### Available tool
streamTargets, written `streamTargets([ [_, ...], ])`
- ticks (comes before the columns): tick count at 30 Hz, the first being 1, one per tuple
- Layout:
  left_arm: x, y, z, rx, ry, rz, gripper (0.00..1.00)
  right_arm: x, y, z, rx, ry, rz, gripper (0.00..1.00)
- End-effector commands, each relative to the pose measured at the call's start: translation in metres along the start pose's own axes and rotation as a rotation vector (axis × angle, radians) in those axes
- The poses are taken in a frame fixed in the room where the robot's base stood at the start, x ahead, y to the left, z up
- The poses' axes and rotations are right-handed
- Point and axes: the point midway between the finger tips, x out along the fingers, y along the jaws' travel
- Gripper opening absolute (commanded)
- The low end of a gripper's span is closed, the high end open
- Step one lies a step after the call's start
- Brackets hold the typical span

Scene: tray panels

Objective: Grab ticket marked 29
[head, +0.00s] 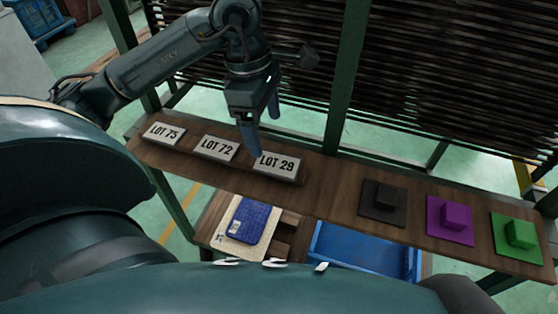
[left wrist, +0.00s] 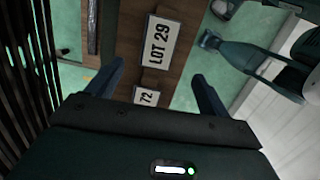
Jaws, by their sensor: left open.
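The ticket marked LOT 29 (head: 277,164) lies on the narrow wooden shelf, right of the tickets LOT 72 (head: 216,148) and LOT 75 (head: 163,133). All are white plates with black print. My left gripper (head: 263,132) is open and empty, above the shelf close to the left end of LOT 29; whether it touches is hard to tell. In the left wrist view the LOT 29 ticket (left wrist: 160,42) shows beyond and between the two fingers (left wrist: 152,88), and part of the LOT 72 ticket (left wrist: 146,97) lies nearer.
On the right of the shelf sit a black block (head: 390,197), a purple block (head: 456,216) and a green block (head: 520,234), each on a matching plate. Below are a blue bin (head: 364,249) and a board with a blue item (head: 248,222). Dark slats stand behind.

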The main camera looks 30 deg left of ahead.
Motion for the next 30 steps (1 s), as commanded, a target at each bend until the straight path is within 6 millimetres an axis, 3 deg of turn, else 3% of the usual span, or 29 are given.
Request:
streamTargets([
  [3, 0.019, -0.001, 0.0, 0.0, 0.0, -0.004, 0.8, 0.0, 0.0, 0.001, 0.001, 0.0, -0.001, 1.0],
  [11, 0.039, 0.0, 0.003, 0.001, -0.003, -0.005, 0.8, 0.0, 0.0, 0.0, 0.001, 0.0, 0.0, 1.0],
  [18, 0.074, 0.002, 0.006, 0.0, -0.003, -0.005, 0.8, -0.001, 0.002, -0.003, -0.007, 0.0, 0.004, 1.0],
  [28, 0.081, 0.003, 0.006, 0.0, -0.003, -0.001, 0.8, 0.0, 0.002, -0.002, -0.009, 0.0, 0.005, 1.0],
  [30, 0.081, 0.003, 0.006, 0.0, -0.003, -0.001, 0.74, 0.0, 0.002, -0.002, -0.009, 0.0, 0.005, 1.0],
])
